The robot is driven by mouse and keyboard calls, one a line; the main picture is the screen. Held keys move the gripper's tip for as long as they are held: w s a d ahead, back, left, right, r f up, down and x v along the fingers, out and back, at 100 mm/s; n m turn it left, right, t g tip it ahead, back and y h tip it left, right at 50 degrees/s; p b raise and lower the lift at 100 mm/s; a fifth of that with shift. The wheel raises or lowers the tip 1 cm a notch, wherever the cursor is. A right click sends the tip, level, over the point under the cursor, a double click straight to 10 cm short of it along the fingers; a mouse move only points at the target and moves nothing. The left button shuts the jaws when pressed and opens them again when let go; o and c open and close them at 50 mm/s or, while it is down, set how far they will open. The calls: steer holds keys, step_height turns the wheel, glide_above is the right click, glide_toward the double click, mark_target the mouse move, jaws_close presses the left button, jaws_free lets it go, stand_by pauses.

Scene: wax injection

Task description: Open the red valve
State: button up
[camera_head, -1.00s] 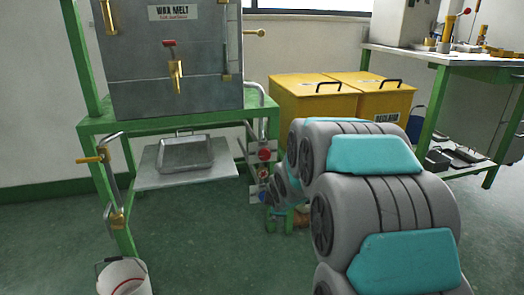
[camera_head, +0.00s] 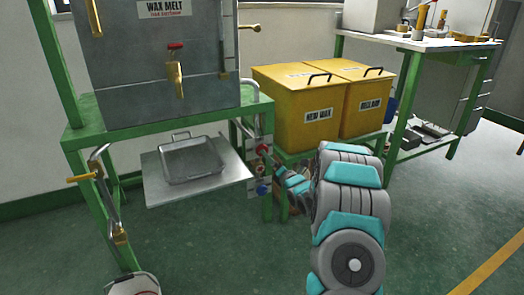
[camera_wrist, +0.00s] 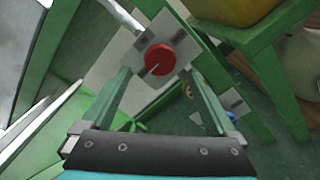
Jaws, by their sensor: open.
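The red valve is a round red knob (camera_head: 262,149) on a pale plate at the right side of the green stand under the wax melt tank. In the wrist view the red knob (camera_wrist: 159,60) faces me, with a pale line on its face. My gripper (camera_wrist: 158,74) is open, its two fingers on either side below the knob, with the knob just past or between the tips; I cannot tell if they touch it. In the head view my gripper (camera_head: 274,163) is small and partly hidden by my arm, close to the knob.
A blue knob (camera_head: 263,190) sits just below the red one. A metal tray (camera_head: 190,162) lies on the shelf to the left. Yellow wax bins (camera_head: 297,122) stand behind my arm. A white bucket (camera_head: 133,284) is at lower left. Floor at right is clear.

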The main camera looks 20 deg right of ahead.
steer(key=shift+w+a, duration=0.15)
steer(key=shift+w, duration=3.55)
steer(key=c, duration=1.4)
